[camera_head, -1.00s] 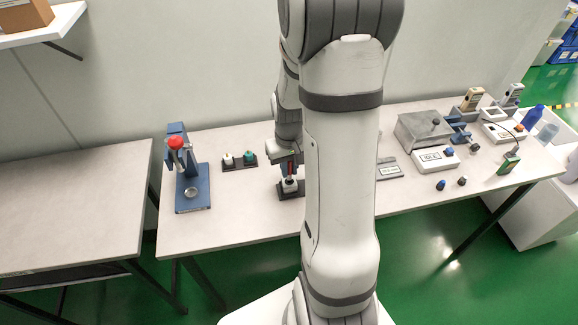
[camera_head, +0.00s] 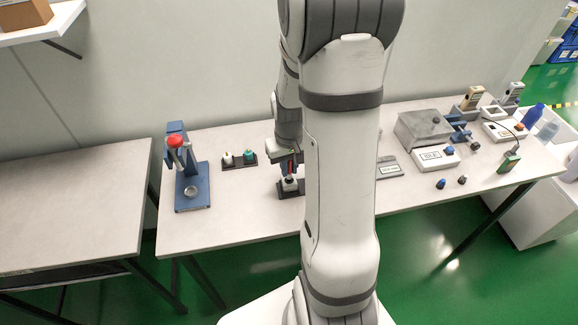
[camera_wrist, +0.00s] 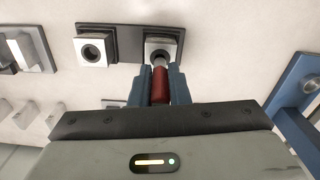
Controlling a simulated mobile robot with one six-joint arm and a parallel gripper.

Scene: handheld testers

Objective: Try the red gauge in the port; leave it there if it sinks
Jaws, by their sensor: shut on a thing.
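My gripper (camera_wrist: 160,70) is shut on the red gauge (camera_wrist: 160,90), whose red handle lies between the two blue-grey fingers. The gauge's pale metal tip points at the right-hand port block (camera_wrist: 164,43) on a dark base and meets its near edge in the wrist view. How far the tip is in the hole, if at all, I cannot tell. A second pale block (camera_wrist: 95,50) with an open round hole sits left on the same base. In the head view my gripper (camera_head: 289,173) is low over the port block (camera_head: 290,185), and the fingers mostly hide the gauge.
A dark rack (camera_head: 239,165) with a white and a green-topped piece stands left of the port. A blue press (camera_head: 192,190) with a red knob is further left. A grey box (camera_head: 424,129), an IDLE device (camera_head: 436,158) and a labelled plate (camera_head: 389,172) are on the right.

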